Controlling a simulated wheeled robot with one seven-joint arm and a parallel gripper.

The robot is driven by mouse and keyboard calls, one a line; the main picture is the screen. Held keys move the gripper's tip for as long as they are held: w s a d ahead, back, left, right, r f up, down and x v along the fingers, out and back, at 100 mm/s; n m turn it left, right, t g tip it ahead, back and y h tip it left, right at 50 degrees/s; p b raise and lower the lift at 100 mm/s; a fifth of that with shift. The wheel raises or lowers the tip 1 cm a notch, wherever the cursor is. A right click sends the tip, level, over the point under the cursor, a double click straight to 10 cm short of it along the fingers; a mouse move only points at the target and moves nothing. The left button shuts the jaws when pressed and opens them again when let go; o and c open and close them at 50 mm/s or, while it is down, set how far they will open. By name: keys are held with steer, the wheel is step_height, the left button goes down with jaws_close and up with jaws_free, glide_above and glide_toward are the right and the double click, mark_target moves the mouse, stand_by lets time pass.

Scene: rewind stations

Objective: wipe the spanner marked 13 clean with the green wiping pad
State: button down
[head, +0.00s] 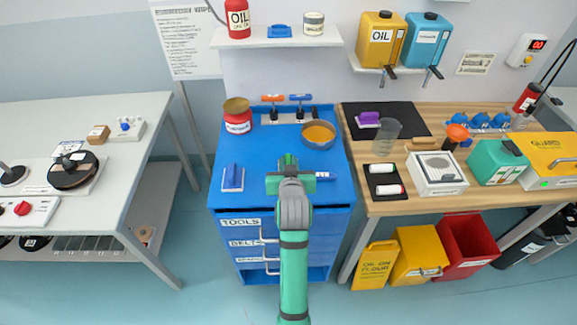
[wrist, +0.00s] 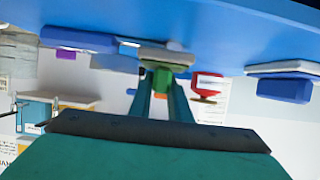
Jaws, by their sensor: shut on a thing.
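My gripper (head: 287,172) is low over the blue cabinet top, and its jaws are shut on the green wiping pad. In the wrist view the pad's green grip (wrist: 162,78) sits between the fingertips (wrist: 165,88). Its grey-beige slab (wrist: 167,56) is at or very close to the blue surface; I cannot tell if it touches. A small blue piece with a pale end (head: 322,175) lies just right of my gripper, and a blue piece also shows at left in the wrist view (wrist: 78,40). I cannot make out the spanner or any 13 mark.
A blue-gripped pad (head: 233,178) stands left on the blue cabinet top (head: 262,190). A wooden bench (head: 385,208) adjoins at right.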

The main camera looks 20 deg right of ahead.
steer(key=shift+s+a, duration=0.25)
steer(key=shift+s, duration=0.55)
steer(key=shift+s+a, duration=0.25)
steer(key=shift+s+f, duration=0.1)
steer(key=shift+s, duration=0.7)
steer(key=shift+w+d, duration=0.15)
steer(key=shift+w, duration=0.85)
steer(key=shift+w+d, duration=0.1)
